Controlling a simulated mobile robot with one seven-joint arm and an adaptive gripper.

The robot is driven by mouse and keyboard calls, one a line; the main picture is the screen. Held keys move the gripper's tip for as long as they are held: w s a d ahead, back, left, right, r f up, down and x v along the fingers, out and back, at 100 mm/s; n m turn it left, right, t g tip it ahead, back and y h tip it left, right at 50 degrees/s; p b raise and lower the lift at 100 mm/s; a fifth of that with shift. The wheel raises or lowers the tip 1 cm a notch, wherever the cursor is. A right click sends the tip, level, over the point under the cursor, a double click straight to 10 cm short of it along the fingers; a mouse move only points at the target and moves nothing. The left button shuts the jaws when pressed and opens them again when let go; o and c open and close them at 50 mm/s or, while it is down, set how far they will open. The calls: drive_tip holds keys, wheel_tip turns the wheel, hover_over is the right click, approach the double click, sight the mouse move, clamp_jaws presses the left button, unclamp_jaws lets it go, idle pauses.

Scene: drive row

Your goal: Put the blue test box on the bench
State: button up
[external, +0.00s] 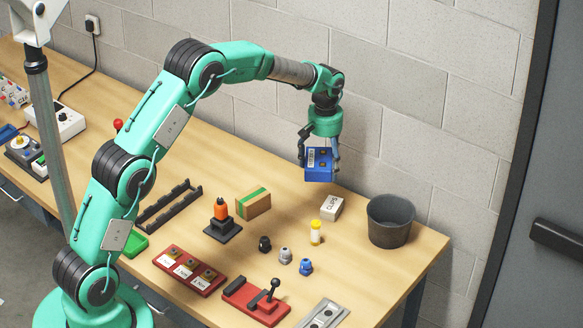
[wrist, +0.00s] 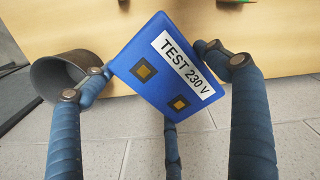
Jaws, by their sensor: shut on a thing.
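The blue test box (external: 319,172) is held by my gripper (external: 321,158) near the wall, at the back edge of the bench (external: 390,268). It looks raised above the bench top; the gap is hard to judge. In the wrist view, the box (wrist: 150,92) shows a white "TEST 230 V" label and two dark square sockets, and it looks tilted in the picture. The blue fingers of my gripper (wrist: 158,72) are around it, with one partly hidden behind it. The bench (wrist: 140,20) shows beyond the box.
A dark grey bucket (external: 390,221) stands right of the box. A white "CLIPS" box (external: 332,207), a yellow-white bottle (external: 316,232) and a cardboard box (external: 253,204) stand in front. The block wall (external: 410,130) is close behind. Bare bench shows left of the cardboard box.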

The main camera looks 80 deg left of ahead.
drive_tip(key=s+a+n+p, duration=0.3)
drive_tip(key=s+a, duration=0.7)
drive_tip(key=a, duration=0.4)
drive_tip(key=n+p, duration=0.4)
drive_tip(key=p, duration=0.1)
hover_over(223, 160)
wheel_tip(223, 160, down, 6)
drive_tip(key=shift+d+f, duration=0.1)
drive_tip(key=shift+f, duration=0.05)
drive_tip(key=shift+f, duration=2.8)
drive_tip(key=shift+f, duration=0.15)
drive_tip(key=shift+f, duration=2)
drive_tip(key=shift+f, duration=0.1)
